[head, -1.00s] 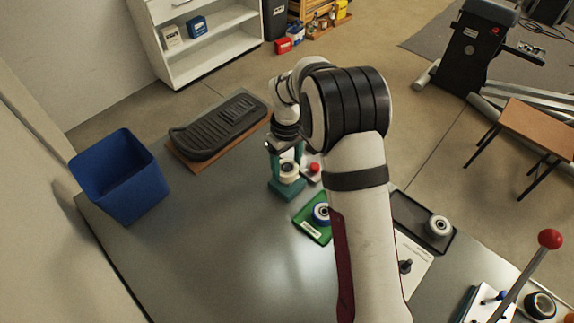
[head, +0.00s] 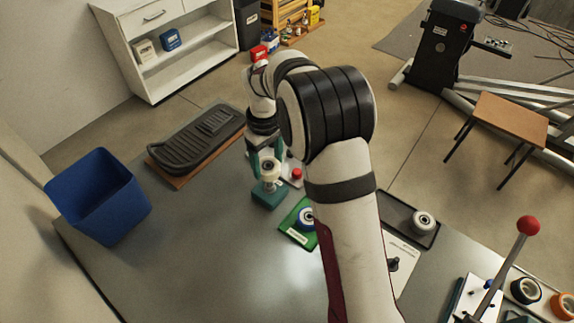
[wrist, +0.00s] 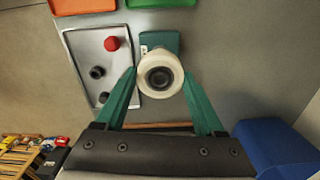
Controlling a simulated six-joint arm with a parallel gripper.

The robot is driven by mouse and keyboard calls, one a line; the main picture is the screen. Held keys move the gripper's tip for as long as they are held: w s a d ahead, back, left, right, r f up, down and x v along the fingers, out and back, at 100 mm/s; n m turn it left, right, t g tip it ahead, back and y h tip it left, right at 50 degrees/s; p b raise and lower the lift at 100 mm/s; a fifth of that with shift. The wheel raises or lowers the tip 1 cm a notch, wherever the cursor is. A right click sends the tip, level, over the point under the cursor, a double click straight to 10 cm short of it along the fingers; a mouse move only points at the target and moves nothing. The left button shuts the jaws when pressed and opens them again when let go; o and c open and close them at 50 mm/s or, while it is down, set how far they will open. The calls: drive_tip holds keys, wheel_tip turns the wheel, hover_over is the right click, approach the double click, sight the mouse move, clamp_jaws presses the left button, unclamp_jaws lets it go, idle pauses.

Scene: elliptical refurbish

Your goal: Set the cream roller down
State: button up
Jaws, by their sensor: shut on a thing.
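My gripper (head: 267,160), with teal fingers, is shut on the cream roller (wrist: 147,88). In the wrist view the roller sits between the two fingertips, its dark hub facing the camera. In the head view the roller (head: 267,167) is held upright just above a teal block (head: 269,195). A pale post or stem shows between the roller and the block; I cannot tell whether it still reaches into the roller. The block (wrist: 160,40) is partly hidden behind the roller in the wrist view.
A plate with a red button (head: 296,174) stands close beside the block. A green tray (head: 297,236) holds a blue roller, and a dark tray (head: 405,212) holds a pale roller. A black pedal (head: 200,140) and blue bin (head: 105,200) are left. The table's left front is clear.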

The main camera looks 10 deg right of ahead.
drive_tip(key=s+d+r+m, duration=0.1)
drive_tip(key=s+d+m, duration=0.35)
drive_tip(key=d, duration=0.85)
drive_tip(key=s+d+m, duration=0.3)
drive_tip(key=d+m, duration=0.2)
drive_tip(key=d, duration=0.9)
drive_tip(key=w+a+f, duration=0.4)
drive_tip(key=w+a, duration=0.1)
drive_tip(key=w+a+f, duration=0.2)
drive_tip(key=a, duration=0.1)
drive_tip(key=shift+w+a+f, duration=0.1)
drive_tip(key=shift+w+f, duration=0.25)
drive_tip(key=shift+w, duration=0.05)
drive_tip(key=shift+f, duration=1.95)
